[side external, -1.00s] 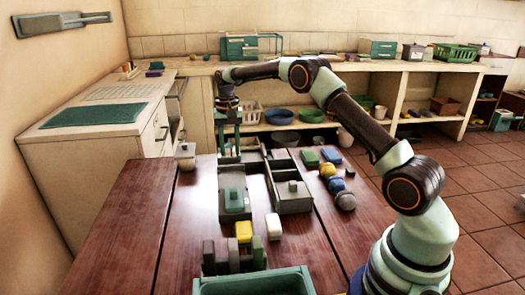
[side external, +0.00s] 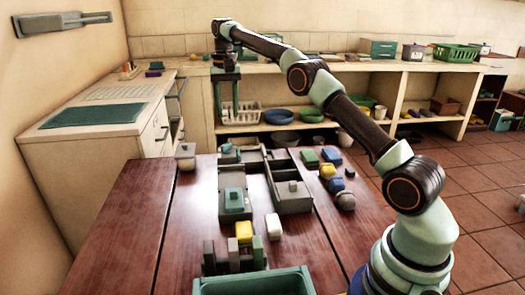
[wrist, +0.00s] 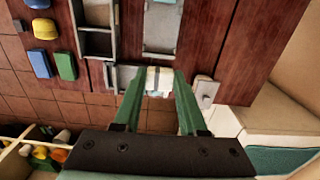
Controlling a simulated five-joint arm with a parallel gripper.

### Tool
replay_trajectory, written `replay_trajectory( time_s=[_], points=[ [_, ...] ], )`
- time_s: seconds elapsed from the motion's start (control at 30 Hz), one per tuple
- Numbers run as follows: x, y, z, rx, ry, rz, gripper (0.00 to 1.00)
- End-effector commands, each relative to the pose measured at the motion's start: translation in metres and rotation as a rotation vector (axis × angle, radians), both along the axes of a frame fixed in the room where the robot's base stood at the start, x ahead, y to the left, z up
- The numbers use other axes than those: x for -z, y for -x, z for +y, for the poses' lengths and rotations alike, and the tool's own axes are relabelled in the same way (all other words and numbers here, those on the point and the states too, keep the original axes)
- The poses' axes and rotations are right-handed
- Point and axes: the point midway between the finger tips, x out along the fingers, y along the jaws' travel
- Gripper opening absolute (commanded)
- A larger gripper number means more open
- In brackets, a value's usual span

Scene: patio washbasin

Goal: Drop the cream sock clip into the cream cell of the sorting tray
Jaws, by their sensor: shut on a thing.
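My gripper (side external: 227,118) is raised above the far left end of the grey sorting tray (side external: 292,203), fingers pointing down. In the wrist view my gripper (wrist: 161,82) is shut on a small cream thing, which appears to be the cream sock clip (wrist: 159,74), between its fingertips. In the side view the clip is hard to make out against the pale background. The tray also shows in the wrist view (wrist: 81,40), with several compartments. I cannot tell which cell is the cream one.
A grey-and-teal lidded block (side external: 235,201) stands at the tray's near left. A white block (side external: 273,226) and yellow block (side external: 242,232) lie in front. Blue and green pieces (side external: 310,158) are right of the tray. A lidded pale pot (side external: 186,156) stands left.

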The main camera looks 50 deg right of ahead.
Motion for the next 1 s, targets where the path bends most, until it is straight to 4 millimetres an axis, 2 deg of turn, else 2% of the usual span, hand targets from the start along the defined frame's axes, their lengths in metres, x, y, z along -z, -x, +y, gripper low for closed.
replay_trajectory(
  time_s=[0.27, 0.47, 0.77, 1.0],
  points=[
    [0.002, 0.001, -0.003, 0.001, 0.001, -0.001, 0.00],
    [0.015, 0.010, -0.023, 0.004, -0.001, 0.002, 0.00],
    [0.050, 0.046, -0.063, 0.004, -0.001, 0.001, 0.00],
    [0.081, 0.088, -0.085, 0.004, -0.001, 0.001, 0.00]
  ],
)
